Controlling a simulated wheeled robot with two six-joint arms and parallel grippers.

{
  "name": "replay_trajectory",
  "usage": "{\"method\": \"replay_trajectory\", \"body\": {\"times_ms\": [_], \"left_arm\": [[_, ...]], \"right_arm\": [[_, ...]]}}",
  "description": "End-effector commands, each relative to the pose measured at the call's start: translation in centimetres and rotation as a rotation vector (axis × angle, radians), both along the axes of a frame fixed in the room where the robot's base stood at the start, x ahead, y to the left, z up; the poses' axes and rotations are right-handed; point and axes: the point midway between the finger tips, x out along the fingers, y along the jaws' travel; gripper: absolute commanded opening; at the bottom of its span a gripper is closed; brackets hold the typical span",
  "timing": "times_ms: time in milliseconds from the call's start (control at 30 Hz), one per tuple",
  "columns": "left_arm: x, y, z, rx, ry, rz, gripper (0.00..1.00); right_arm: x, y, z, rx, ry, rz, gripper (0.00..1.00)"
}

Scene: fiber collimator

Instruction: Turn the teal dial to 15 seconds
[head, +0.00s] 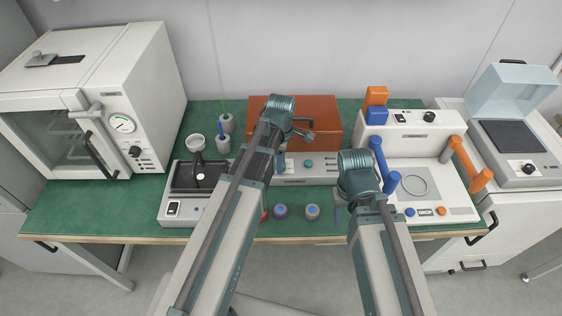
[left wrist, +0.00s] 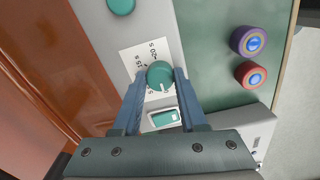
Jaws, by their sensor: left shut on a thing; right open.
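The teal dial (left wrist: 160,74) sits on a white scale label (left wrist: 140,60) in the left wrist view. I read "15 s" at its left and "20 s" above it. A pale mark on the dial faces the picture's bottom, away from both. My left gripper (left wrist: 161,80) is shut on the dial, one finger on each side. In the head view my left gripper (head: 283,158) is over the long device and its arm hides the dial. My right gripper (head: 338,208) is open and empty near the table's front edge.
A second teal knob (left wrist: 122,5) is close by on the same panel; it also shows in the head view (head: 308,163). Purple (left wrist: 249,41) and red (left wrist: 251,75) capped items stand on the green mat. An orange-brown box (head: 325,120) stands behind.

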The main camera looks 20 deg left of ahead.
Motion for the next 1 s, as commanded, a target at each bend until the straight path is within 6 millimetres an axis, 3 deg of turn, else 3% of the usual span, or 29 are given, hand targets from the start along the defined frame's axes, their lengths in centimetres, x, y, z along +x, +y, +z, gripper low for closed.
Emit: {"method": "replay_trajectory", "body": {"times_ms": [367,1000], "left_arm": [[0.0,0.0,-0.01,0.0,0.0,-0.11,0.0],[-0.03,0.02,-0.01,0.0,0.0,-0.695,0.0]], "right_arm": [[0.0,0.0,-0.01,0.0,0.0,0.0,0.5],[0.0,0.0,-0.01,0.0,0.0,0.0,0.5]]}}
